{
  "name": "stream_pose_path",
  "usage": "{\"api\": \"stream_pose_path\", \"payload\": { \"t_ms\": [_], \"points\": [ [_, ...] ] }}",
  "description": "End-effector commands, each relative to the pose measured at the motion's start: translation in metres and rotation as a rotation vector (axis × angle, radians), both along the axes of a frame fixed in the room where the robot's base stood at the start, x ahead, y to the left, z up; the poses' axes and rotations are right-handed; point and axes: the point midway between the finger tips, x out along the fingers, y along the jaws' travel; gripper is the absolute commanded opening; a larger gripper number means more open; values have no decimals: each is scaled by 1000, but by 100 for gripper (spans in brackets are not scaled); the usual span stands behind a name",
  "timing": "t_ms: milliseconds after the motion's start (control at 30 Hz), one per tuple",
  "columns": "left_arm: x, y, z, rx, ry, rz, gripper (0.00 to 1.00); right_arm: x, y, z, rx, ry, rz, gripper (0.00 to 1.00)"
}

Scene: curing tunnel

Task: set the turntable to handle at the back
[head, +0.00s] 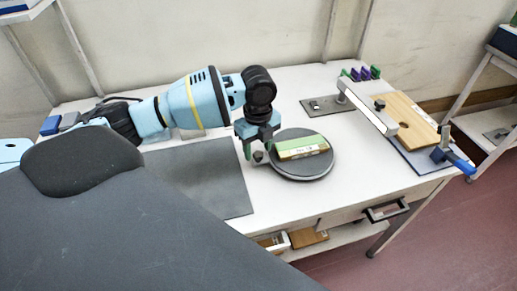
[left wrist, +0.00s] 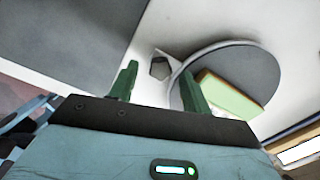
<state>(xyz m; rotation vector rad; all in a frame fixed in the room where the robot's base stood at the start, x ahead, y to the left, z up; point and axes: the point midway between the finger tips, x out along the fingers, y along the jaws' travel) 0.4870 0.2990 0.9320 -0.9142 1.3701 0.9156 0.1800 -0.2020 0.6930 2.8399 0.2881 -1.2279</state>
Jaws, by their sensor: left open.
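The turntable (head: 303,172) is a dark round disc on the white table, right of the grey mat. A green block with a pale label (head: 302,148) lies on it. A small dark grey knob, the handle (head: 258,156), sticks out at the disc's left side. In the left wrist view the handle (left wrist: 160,67) appears between the fingertips, beside the disc (left wrist: 228,58). My left gripper (head: 257,151) is open, its green fingers pointing down at the handle. I cannot tell whether they touch it. My right gripper is not in view.
A grey mat (head: 200,176) lies left of the turntable. Behind it is a grey plate (head: 327,106). At the right stand a wooden board (head: 405,115) in a fixture and a blue-handled clamp (head: 455,158). A drawer handle (head: 386,211) projects at the front.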

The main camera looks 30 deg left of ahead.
Motion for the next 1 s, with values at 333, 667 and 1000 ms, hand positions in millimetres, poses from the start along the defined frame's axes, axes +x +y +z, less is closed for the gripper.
{"api": "stream_pose_path", "payload": {
  "t_ms": [333, 667, 1000],
  "points": [
    [0, 0, -11, 0, -2, 0, 48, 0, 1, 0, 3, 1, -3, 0],
    [0, 0, -11, 0, -2, 0, 18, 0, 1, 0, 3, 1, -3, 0],
    [0, 0, -11, 0, -1, 0, 0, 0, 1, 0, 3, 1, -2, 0]
  ]
}}
